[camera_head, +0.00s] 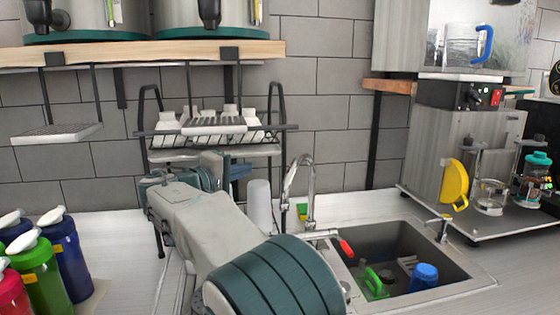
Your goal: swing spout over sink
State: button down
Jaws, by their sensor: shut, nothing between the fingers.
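The chrome faucet spout (299,162) is a tall gooseneck standing behind the left part of the sink. Its arch bends to the left, and its free end hangs left of the upright, over the counter and not over the basin. A lever with a red tip (346,247) shows near the basin's left rim. The sink (455,267) is a dark recessed basin at the lower right. My arm crosses the lower middle and reaches up to the left of the spout. My gripper's fingers cannot be made out; they are hidden or out of view.
In the sink are a blue cup (423,277) and a green item (375,283). A white cylinder (259,205) stands left of the spout. A dish rack (275,128) is above my arm. Coloured bottles (66,262) stand left. A machine with a yellow part (454,184) stands right.

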jog(key=w+d+p, duration=0.3)
jog(key=w+d, duration=0.3)
jog(key=d, duration=0.3)
jog(key=shift+d, duration=0.2)
jog(key=shift+d+f+b, duration=0.2)
jog(key=shift+b, duration=0.2)
